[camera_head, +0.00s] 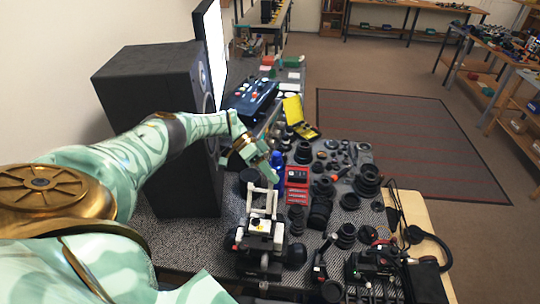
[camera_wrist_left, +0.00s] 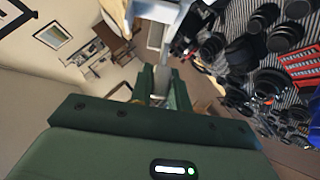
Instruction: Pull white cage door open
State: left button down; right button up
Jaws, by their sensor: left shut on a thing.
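The white cage (camera_head: 250,205) is an open white frame on a small black-and-white wheeled device (camera_head: 260,240) on the workbench. My left gripper (camera_head: 266,174) is at the upper end of this frame. In the left wrist view my left gripper's green fingers (camera_wrist_left: 163,88) are close together, shut on a pale grey-white bar that looks like part of the cage door (camera_wrist_left: 156,34). The exact grip is small and partly hidden by the fingers. I cannot tell how far the door stands open. My right gripper is not in view.
Many black lens parts (camera_head: 320,212) crowd the bench right of the device, with a red box (camera_head: 297,175) close by. A large black speaker (camera_head: 150,75) stands on the left by my left arm. A yellow case (camera_head: 293,110) lies farther back.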

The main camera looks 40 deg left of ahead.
pick_arm(q)
jog(key=shift+w+f+b, duration=0.15)
jog(key=shift+f+b, duration=0.05)
jog(key=shift+b, duration=0.15)
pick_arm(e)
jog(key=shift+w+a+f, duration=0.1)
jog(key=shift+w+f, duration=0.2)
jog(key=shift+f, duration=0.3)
pick_arm(q)
jog(key=c, duration=1.3)
grip_release()
jog(key=shift+r, duration=0.3)
notch_tip(320, 180, up, 3)
jog(key=shift+w+r+p, duration=0.1)
jog(key=shift+p, duration=0.85)
notch_tip(320, 180, up, 5)
jog(key=p, duration=0.4)
send_over(271, 196)
jog(key=s+d+r, duration=0.1)
jog(key=s+d, duration=0.1)
jog(key=s+d+r, duration=0.1)
jog(key=s+d, duration=0.1)
jog(key=s+d+r, duration=0.2)
jog(key=s, duration=0.1)
jog(key=shift+d+r, duration=0.1)
jog(key=shift+d, duration=0.1)
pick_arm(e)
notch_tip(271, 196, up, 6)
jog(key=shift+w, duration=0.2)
